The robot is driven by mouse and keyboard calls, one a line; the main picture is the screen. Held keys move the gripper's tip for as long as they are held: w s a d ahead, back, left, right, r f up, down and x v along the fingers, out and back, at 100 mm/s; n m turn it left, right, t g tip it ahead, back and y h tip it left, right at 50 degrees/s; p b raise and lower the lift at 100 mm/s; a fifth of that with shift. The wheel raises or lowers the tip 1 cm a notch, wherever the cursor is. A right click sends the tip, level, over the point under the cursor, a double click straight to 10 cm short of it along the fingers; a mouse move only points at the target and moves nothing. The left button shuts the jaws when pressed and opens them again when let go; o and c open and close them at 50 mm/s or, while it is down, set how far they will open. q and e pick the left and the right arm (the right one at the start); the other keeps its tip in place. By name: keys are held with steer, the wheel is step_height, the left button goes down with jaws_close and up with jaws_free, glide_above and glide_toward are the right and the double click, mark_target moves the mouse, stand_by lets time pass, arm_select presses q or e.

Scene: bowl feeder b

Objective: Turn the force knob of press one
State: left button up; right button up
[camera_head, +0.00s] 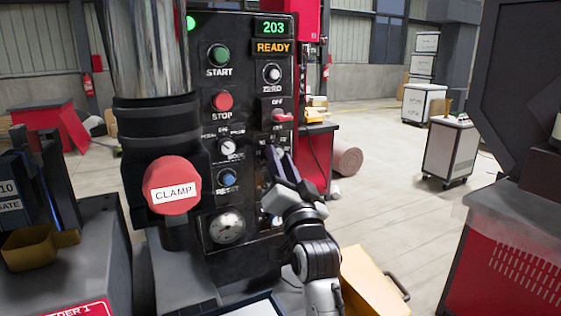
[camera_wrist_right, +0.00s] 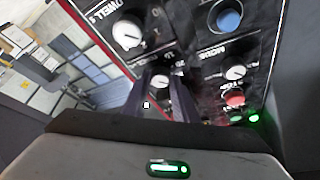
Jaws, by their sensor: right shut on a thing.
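The press control panel (camera_head: 243,130) stands in the middle of the head view, with a green 203 and an orange READY display. My right gripper (camera_head: 273,150) reaches up to the panel's right side, below the red OFF switch. In the right wrist view its two dark fingers (camera_wrist_right: 161,74) close around a small pale knob (camera_wrist_right: 160,82), apparently the force knob. Its label cannot be read, and the fingers hide this knob in the head view. A larger white DWELL knob (camera_wrist_right: 128,33) sits beside it. My left gripper is not in view.
A red CLAMP button (camera_head: 173,185) juts out left of the panel, near the black column. Mode knob (camera_head: 227,147), blue reset button (camera_head: 228,179) and gauge (camera_head: 227,228) are left of my gripper. A yellow bin (camera_head: 370,280) stands below right. Open floor lies beyond.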

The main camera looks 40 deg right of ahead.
steer(key=shift+m, duration=0.3)
steer(key=o, duration=1.1)
steer(key=shift+c, duration=0.2)
